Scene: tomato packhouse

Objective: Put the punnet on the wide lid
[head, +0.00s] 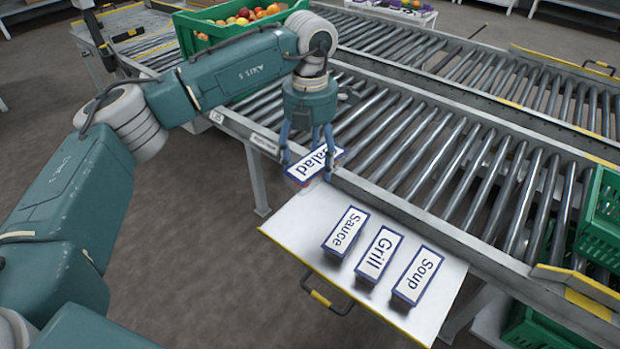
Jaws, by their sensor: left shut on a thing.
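I cannot tell which thing is the punnet or the wide lid. My right gripper is not in view.
A roller conveyor (440,150) runs behind the panel, with a second one (500,75) beyond. A green crate of produce (190,40) stands at the back left. Green crates (603,215) are at the right edge. A black handle (325,301) juts from the panel's front. Its left part is bare.

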